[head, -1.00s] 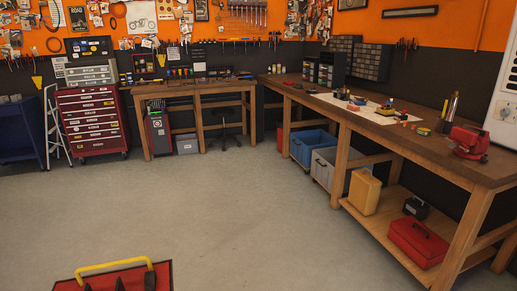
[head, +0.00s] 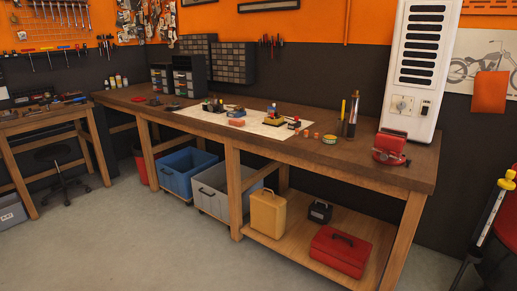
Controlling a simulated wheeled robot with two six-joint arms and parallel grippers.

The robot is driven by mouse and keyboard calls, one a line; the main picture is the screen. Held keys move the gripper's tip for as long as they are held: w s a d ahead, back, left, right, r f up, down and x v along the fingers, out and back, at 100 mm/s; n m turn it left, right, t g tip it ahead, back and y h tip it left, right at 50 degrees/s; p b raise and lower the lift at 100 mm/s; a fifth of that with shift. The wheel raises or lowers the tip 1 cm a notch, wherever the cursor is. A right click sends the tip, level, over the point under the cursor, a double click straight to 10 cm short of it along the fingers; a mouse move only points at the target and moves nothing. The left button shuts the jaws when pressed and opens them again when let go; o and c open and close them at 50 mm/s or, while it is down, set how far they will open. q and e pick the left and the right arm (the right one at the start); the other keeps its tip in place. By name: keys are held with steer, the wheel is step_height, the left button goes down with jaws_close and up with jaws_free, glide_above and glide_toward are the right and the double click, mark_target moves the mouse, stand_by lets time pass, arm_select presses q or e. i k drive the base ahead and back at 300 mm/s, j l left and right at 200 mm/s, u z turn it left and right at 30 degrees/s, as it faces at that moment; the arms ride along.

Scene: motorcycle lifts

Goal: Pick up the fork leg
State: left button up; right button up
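I cannot pick out the fork leg for certain. A long tube (head: 489,217) with a yellow top, a silver middle and a dark lower part leans at the right edge, partly cut off by the frame. A shorter dark upright cylinder (head: 352,117) with a shiny top stands on the long wooden workbench (head: 390,176), beside a thin yellow-tipped item. Neither of my grippers is in view.
A red vise (head: 390,149) sits near the bench's right end, by a white wall unit (head: 415,75). Under the bench are a blue bin (head: 185,172), a yellow canister (head: 268,213) and a red toolbox (head: 340,251). Floor (head: 130,250) at front left is clear.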

mark_target(351, 124)
steer(key=i+j+z, duration=0.7)
steer(key=j, duration=0.2)
steer(key=j+z, duration=0.2)
steer(key=j, duration=0.15)
